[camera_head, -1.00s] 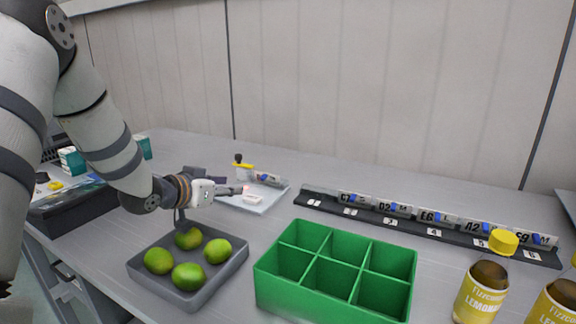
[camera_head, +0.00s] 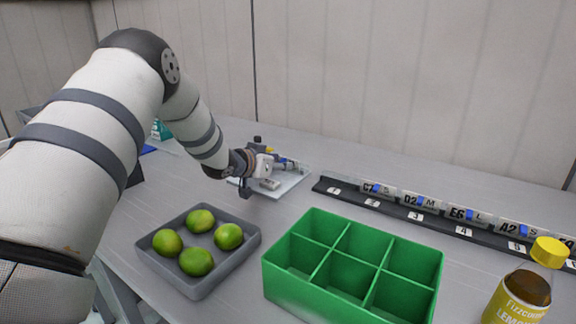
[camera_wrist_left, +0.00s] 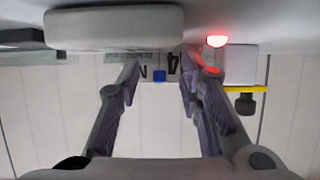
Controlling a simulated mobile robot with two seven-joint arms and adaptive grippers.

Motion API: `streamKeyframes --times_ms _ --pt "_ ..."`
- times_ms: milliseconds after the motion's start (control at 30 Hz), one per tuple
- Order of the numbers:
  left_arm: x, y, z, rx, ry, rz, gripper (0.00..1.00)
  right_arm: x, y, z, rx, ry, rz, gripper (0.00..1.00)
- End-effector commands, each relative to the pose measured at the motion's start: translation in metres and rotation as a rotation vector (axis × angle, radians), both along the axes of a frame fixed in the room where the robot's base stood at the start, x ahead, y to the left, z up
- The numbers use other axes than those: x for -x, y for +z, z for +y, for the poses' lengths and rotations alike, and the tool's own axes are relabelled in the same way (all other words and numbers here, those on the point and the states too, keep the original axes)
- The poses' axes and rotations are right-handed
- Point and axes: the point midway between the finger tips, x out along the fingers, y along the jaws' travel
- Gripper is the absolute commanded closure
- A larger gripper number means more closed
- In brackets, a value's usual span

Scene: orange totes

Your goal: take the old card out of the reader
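My left gripper (camera_head: 266,172) is over the white tray (camera_head: 297,183) at the back of the table and partly hides what lies there. In the left wrist view its two fingers (camera_wrist_left: 159,78) are apart. A pale card (camera_wrist_left: 146,72) with a blue square and upside-down dark characters shows between and beyond the fingertips; I cannot tell whether they touch it. A white box with a red light (camera_wrist_left: 216,41), seemingly the reader, is beside the right-hand finger. My right gripper is not in view.
A small pale block (camera_head: 270,184) lies on the tray. A grey bin with limes (camera_head: 247,254) and a green divided box (camera_head: 347,291) stand in front. A numbered card rail (camera_head: 333,189) runs right.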

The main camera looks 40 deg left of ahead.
Motion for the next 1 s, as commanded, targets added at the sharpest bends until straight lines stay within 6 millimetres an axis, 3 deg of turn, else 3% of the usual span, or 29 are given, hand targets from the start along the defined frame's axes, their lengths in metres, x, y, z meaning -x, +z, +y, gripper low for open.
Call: streamKeyframes --times_ms 133,300,700,867,1000 --pt "0.000 0.006 0.000 0.000 -0.001 -0.008 0.67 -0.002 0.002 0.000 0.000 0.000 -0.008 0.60" --pt "0.000 0.006 0.000 0.000 -0.001 -0.008 1.00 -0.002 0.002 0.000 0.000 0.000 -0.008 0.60" --pt "0.000 0.011 0.000 -0.001 -0.001 -0.009 1.00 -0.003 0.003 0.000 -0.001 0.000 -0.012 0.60" --pt "0.000 0.039 -0.001 0.000 -0.001 -0.017 1.00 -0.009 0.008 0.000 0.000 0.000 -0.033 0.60" --pt "0.022 0.073 0.002 0.002 0.000 -0.024 1.00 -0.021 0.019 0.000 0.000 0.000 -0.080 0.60"
